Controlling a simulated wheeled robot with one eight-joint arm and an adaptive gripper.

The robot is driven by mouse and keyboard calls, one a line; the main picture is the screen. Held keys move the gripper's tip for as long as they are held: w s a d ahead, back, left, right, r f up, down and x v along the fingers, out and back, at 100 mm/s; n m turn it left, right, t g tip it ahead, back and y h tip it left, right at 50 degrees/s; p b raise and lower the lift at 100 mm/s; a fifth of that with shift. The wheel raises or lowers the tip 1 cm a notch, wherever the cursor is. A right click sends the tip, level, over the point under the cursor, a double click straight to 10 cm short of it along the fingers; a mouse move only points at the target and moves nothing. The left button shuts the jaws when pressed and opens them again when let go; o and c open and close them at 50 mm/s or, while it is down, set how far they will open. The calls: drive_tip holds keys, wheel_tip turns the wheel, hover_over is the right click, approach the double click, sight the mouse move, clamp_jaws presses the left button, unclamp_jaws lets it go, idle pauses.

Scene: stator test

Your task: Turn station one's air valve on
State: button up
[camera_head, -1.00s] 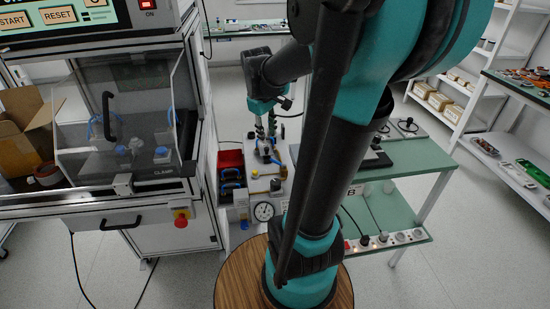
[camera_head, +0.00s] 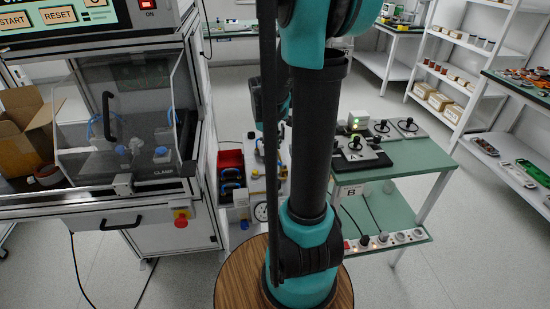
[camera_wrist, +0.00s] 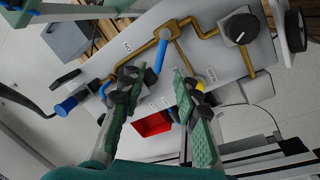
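In the wrist view, a pale air panel (camera_wrist: 215,62) carries brass pipes (camera_wrist: 183,28) and a blue lever handle (camera_wrist: 160,54). My gripper (camera_wrist: 157,76) is open, with its teal fingers apart and the blue lever showing between and beyond the tips. I cannot tell whether a finger touches it. A blue fitting (camera_wrist: 68,106) is on the left, and a yellow part (camera_wrist: 200,87) shows beside the right finger. In the head view, the panel (camera_head: 240,198) stands beyond my arm, which hides much of it and my gripper.
A round black knob (camera_wrist: 241,28) sits on the panel, and a red bin (camera_wrist: 152,124) lies beyond the fingers. In the head view, a test cabinet (camera_head: 160,218) stands on the left and a green bench (camera_head: 425,156) on the right. Open floor lies at the right front.

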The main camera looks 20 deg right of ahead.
sight(275, 162)
drive_tip(key=shift+w+d+f, duration=0.1)
drive_tip(key=shift+d+f, duration=0.05)
drive_tip(key=shift+f, duration=0.8)
drive_tip(key=shift+w+d+f, duration=0.1)
drive_tip(key=shift+d+f, duration=0.1)
drive_tip(key=shift+f, duration=0.8)
drive_tip(key=shift+w+d+f, duration=0.1)
drive_tip(key=shift+d+f, duration=0.05)
drive_tip(key=shift+f, duration=0.8)
clamp_jaws()
